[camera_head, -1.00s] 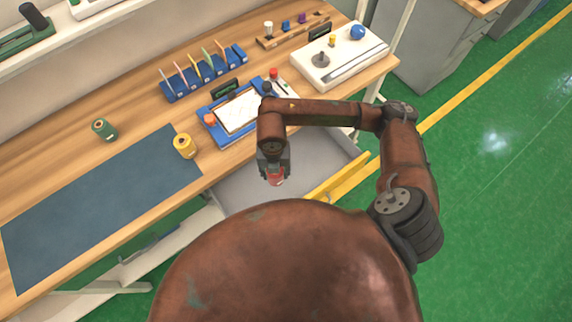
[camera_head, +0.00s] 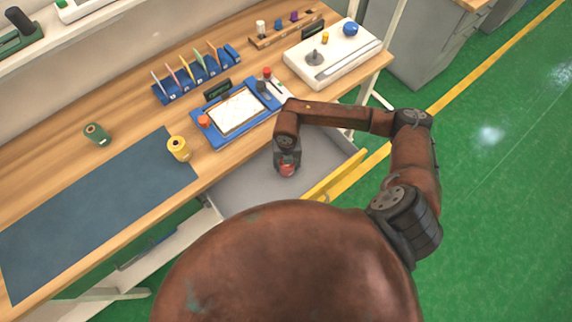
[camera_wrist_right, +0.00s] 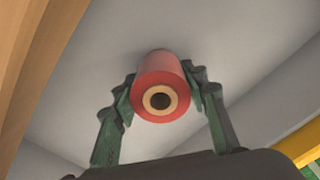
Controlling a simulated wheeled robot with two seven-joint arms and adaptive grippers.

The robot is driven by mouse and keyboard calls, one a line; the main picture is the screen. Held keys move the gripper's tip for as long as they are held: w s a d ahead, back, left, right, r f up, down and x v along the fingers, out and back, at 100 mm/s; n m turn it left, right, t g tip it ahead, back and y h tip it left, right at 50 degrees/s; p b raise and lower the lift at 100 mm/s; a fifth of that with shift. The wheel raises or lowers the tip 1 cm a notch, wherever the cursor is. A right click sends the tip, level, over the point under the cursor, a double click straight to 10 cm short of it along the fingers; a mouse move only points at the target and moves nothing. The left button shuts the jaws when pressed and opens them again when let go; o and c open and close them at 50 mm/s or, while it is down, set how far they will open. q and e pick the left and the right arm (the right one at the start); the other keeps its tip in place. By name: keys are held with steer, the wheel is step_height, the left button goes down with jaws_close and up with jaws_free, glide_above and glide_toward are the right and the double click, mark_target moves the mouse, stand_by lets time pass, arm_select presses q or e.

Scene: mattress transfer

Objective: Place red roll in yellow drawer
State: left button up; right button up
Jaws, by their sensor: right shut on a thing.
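The red roll (camera_head: 287,170) is held by my right gripper (camera_head: 287,164), over the inside of the open drawer (camera_head: 240,188). The drawer has a grey floor and a yellow front (camera_head: 334,175). In the right wrist view the red roll (camera_wrist_right: 161,86) sits between the two green fingers (camera_wrist_right: 160,98), its cream end and dark hole facing the camera. I cannot tell whether the roll touches the drawer floor. My left gripper is not in view.
On the wooden table are a yellow roll (camera_head: 178,148), a green roll (camera_head: 97,134), a blue mat (camera_head: 100,215), a blue clipboard tray (camera_head: 205,134) and a white device (camera_head: 335,62). The table's front edge runs beside the drawer.

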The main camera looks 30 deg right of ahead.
steer(key=o, duration=1.4)
steer(key=shift+f, duration=0.1)
step_height(320, 180, up, 12)
steer(key=shift+r+p, duration=0.2)
steer(key=shift+p, duration=0.2)
